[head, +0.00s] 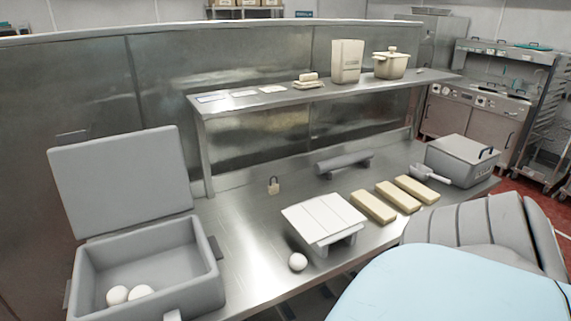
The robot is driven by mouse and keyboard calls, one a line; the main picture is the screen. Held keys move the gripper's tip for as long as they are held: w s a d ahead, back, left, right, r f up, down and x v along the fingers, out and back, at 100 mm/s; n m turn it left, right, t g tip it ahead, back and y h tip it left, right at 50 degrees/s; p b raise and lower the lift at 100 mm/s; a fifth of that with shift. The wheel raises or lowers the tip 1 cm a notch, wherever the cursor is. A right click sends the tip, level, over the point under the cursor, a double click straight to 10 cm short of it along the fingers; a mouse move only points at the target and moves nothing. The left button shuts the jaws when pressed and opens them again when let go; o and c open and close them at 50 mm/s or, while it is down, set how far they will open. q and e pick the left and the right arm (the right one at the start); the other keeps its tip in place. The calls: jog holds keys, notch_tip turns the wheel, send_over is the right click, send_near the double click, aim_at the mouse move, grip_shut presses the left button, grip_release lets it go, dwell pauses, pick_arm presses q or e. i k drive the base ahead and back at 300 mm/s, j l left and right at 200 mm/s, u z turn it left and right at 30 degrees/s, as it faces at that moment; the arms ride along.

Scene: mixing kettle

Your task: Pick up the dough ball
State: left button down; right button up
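A white dough ball (298,262) sits alone on the steel table near its front edge, just in front of a pale slatted board (325,215). Two more pale balls lie together inside the open grey box (205,285) at the lower left; one ball (117,295) is on the left and the other (141,292) on the right, partly overlapping in view. Neither of my grippers shows in the head view, so I cannot see their state.
The steel table (245,245) has bare room left of the slatted board. Beige blocks (373,206), a grey roller (345,163), a scoop (428,173) and a lidded grey box (462,160) stand rightward. A raised shelf (350,93) spans behind. A large light-blue shape covers the lower right.

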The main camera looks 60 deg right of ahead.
aim_at(297, 262)
jog(key=z, duration=1.9)
jog(key=k+j+u, duration=0.2)
jog(key=j, duration=0.3)
jog(key=i, duration=0.4)
